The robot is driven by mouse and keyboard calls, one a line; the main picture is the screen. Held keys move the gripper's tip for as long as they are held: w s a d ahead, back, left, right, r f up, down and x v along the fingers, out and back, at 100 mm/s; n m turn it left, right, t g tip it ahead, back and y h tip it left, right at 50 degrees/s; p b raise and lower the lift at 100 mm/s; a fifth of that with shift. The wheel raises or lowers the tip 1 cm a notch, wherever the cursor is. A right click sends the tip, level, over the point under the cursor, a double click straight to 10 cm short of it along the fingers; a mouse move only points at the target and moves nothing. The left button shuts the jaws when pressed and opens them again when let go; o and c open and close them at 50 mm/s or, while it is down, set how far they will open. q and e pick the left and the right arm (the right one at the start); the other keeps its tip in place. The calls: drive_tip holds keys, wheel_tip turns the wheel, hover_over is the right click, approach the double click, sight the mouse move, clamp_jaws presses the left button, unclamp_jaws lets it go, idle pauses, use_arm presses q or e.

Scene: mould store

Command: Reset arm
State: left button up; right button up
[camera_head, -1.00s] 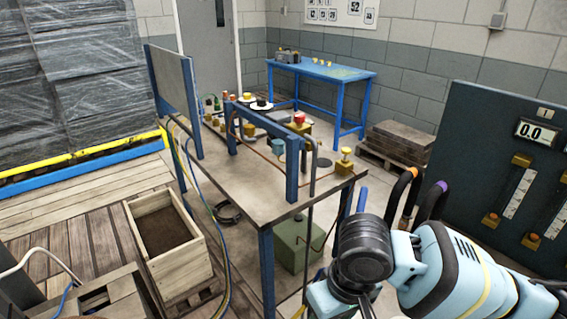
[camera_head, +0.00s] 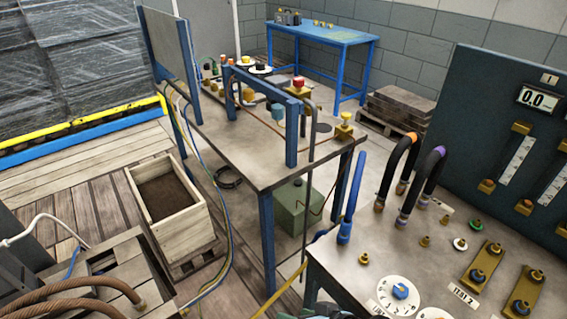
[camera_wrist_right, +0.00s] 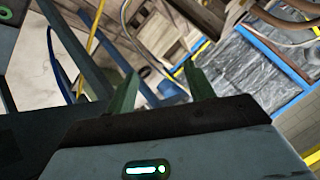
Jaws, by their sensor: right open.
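My right gripper shows in the right wrist view (camera_wrist_right: 161,88), its two dark green fingers apart with nothing between them. In the head view only a small pale piece, which looks like my right arm, shows at the bottom edge, beside the bench with dials (camera_head: 345,274). My left gripper is in neither view. The task names no object.
A metal work table (camera_head: 262,176) with a blue frame stands in the middle. A wooden box (camera_head: 186,229) of dark material stands left of it. A dark panel (camera_head: 476,120) rises at right. A blue table (camera_head: 320,36) and stacked slabs (camera_head: 398,106) stand behind.

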drive_tip(key=s+d+f+t+h, duration=0.1)
drive_tip(key=s+d+f+h, duration=0.2)
drive_tip(key=s+d+f, duration=0.3)
drive_tip(key=s+d+f+t+h, duration=0.1)
drive_tip(key=s+d+f+h, duration=0.2)
drive_tip(key=s+d, duration=0.8)
wheel_tip(320, 180, down, 3)
drive_tip(key=shift+s+r+t, duration=0.15)
drive_tip(key=shift+s+t, duration=0.1)
drive_tip(key=shift+t, duration=0.05)
